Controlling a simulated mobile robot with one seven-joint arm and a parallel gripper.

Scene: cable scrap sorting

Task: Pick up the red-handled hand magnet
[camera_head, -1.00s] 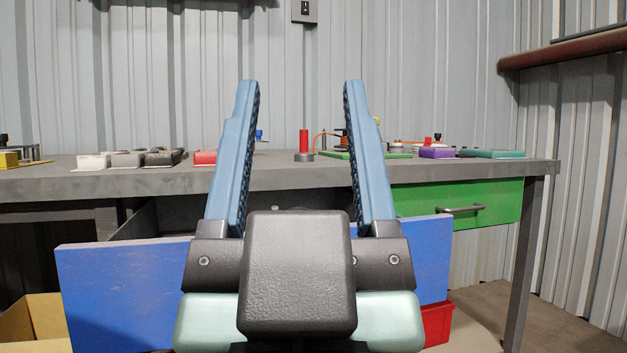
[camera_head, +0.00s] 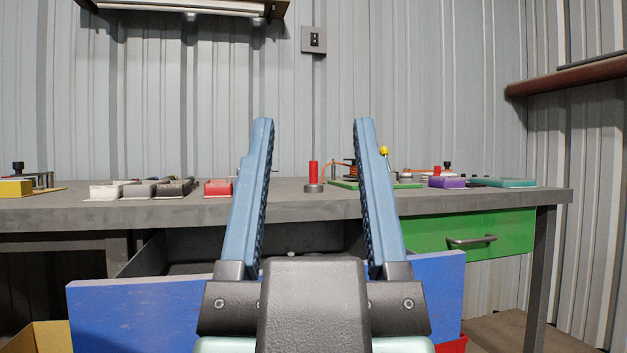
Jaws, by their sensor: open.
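The hand magnet (camera_head: 313,178) stands upright on the grey workbench (camera_head: 120,211), with a red cylindrical handle on a dark round base. My gripper (camera_head: 313,122) is open and empty, its two blue fingers pointing up and forward. In the picture the magnet shows between the fingers, beyond them on the bench top. The gripper is not touching it. Nothing hides the magnet.
Several small trays, including a red one (camera_head: 218,188), line the bench left of the magnet. A green board (camera_head: 345,184) with an orange cable is close on its right, then a purple box (camera_head: 447,182). A blue drawer front (camera_head: 130,310) stands out below the bench.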

